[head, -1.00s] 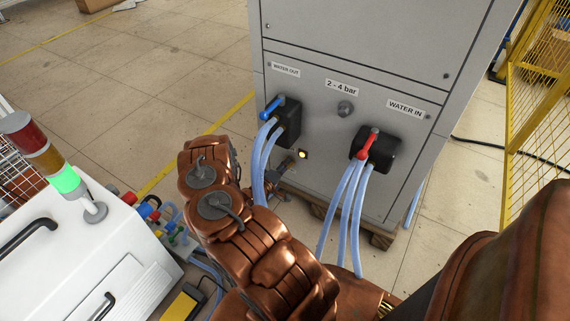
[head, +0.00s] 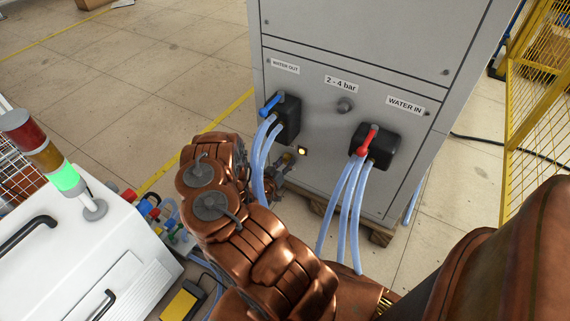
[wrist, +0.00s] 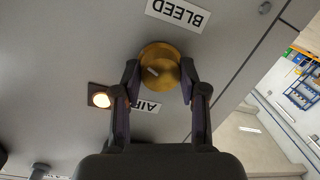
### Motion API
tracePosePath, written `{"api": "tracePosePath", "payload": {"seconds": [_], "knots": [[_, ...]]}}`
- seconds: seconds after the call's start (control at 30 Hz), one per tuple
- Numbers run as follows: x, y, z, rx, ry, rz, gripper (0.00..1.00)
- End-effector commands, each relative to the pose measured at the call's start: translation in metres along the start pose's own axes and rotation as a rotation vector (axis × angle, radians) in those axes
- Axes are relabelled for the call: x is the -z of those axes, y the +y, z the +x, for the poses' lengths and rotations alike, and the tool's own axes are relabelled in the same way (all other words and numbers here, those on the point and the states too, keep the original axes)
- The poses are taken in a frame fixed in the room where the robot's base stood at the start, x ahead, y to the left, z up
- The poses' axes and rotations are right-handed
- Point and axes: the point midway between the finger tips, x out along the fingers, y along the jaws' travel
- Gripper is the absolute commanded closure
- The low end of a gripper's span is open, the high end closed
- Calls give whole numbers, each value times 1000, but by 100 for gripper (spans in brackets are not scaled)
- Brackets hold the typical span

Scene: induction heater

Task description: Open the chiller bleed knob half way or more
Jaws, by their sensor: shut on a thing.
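The brass chiller bleed knob (wrist: 160,62) is round and sits on the grey panel below the upside-down BLEED label (wrist: 178,12) in the wrist view. A pale mark shows on its face. My gripper (wrist: 160,74) has one finger on each side of the knob and is shut on it. In the head view my gripper (head: 283,172) is small, low on the cabinet front beside a lit lamp (head: 302,151), and partly hidden by my arm. The lamp also shows in the wrist view (wrist: 101,98), left of the fingers. An AIR label is partly covered by the gripper.
The grey chiller cabinet (head: 350,45) carries a blue-handled valve (head: 272,104) and a red-handled valve (head: 369,138) with pale blue hoses hanging close to my arm. A white machine (head: 90,245) with a signal tower stands at left. Yellow fencing (head: 530,100) is at right.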

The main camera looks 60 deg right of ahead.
Motion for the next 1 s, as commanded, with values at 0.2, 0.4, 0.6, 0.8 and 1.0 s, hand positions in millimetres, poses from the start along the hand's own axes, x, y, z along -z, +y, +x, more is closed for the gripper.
{"api": "tracePosePath", "payload": {"seconds": [0.2,0.4,0.6,0.8,1.0], "knots": [[0,-1,0,9,9,110,93],[1,0,0,12,13,163,93],[1,0,0,14,15,179,93],[1,0,0,14,16,179,93],[1,0,0,14,15,178,48]]}}
